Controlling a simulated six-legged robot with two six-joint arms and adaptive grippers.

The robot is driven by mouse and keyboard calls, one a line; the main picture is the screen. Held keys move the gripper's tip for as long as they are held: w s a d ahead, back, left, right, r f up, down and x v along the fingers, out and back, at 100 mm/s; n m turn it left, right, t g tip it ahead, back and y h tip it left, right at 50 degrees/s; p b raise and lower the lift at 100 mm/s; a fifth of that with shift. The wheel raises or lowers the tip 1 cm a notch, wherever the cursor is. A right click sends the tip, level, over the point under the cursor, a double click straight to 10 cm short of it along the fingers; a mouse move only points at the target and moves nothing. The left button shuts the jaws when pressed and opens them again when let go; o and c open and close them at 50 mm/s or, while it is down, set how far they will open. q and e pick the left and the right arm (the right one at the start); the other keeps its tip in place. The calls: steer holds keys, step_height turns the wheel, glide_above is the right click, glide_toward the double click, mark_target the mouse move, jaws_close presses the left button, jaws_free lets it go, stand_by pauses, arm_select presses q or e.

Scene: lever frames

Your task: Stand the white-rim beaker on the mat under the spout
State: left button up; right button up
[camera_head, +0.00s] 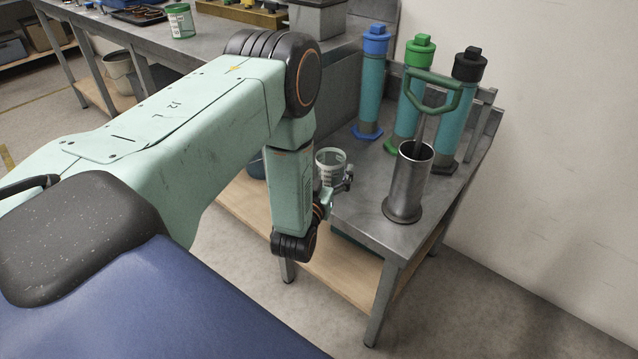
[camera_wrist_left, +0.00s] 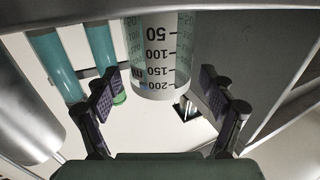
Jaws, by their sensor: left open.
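The white-rim beaker (camera_head: 331,158), clear with dark graduations, stands on the metal table just past my left wrist. My left gripper (camera_head: 341,186) is beside the beaker, partly hidden by my forearm. In the left wrist view its two dark fingers are apart, one on each side of the beaker, with visible gaps, so it is not gripped. I cannot make out the mat or the spout. My right gripper is not in view.
A steel cylinder (camera_head: 408,184) with a green-handled rod stands right of the beaker. Blue-topped (camera_head: 371,85), green-topped (camera_head: 407,120) and black-topped (camera_head: 461,115) teal cylinders stand behind. A green-rim container (camera_head: 180,21) is on the far bench. Bare tabletop (camera_head: 362,200) lies between beaker and steel cylinder.

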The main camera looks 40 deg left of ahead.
arm_select(q)
steer(key=p+v, duration=0.1)
steer(key=v, duration=0.8)
steer(key=shift+p, duration=0.35)
steer(key=shift+o, duration=0.5)
steer(key=shift+s+r, duration=0.15)
steer(key=w+b, duration=0.1)
steer(key=a+b, duration=0.1)
steer(key=w+b, duration=0.1)
steer(key=shift+w+a+r, duration=0.15)
steer(key=shift+w+r, duration=0.15)
steer(key=shift+r, duration=0.05)
steer(key=b+x, duration=0.1)
steer(key=x, duration=0.2)
steer(key=b+x, duration=0.1)
steer(key=x, duration=0.2)
steer(key=shift+w+f, duration=0.25)
steer(key=shift+w, duration=0.25)
steer(key=c, duration=1.3)
